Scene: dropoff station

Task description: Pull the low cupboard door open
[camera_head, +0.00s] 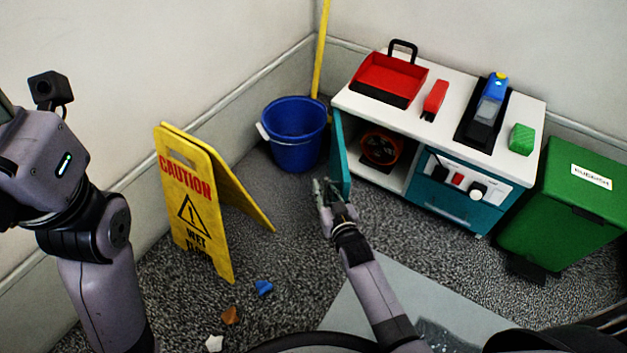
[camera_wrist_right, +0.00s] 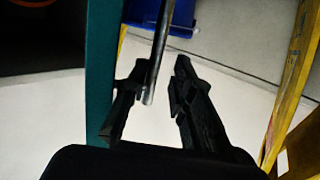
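The teal low cupboard door (camera_head: 340,160) stands swung well out from the left side of the white-topped cabinet (camera_head: 345,98). The compartment behind it is exposed. In the right wrist view the door (camera_wrist_right: 101,70) runs along the left, with its grey bar handle (camera_wrist_right: 158,50) beside it. My right gripper (camera_head: 323,184) is at the door's outer side; in the wrist view its fingers (camera_wrist_right: 158,82) are apart, with the handle's end between them, nearer the left finger. Contact with the handle cannot be told. My left arm is at the left; its fingers are out of view.
A blue bucket (camera_head: 295,135) stands close behind the door. A yellow caution sign (camera_head: 190,205) stands left of my right gripper. An orange-red round object (camera_head: 380,147) sits inside the cupboard. A green bin (camera_head: 565,210) is at the right. Small scraps lie on the floor, including a blue one (camera_head: 264,288).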

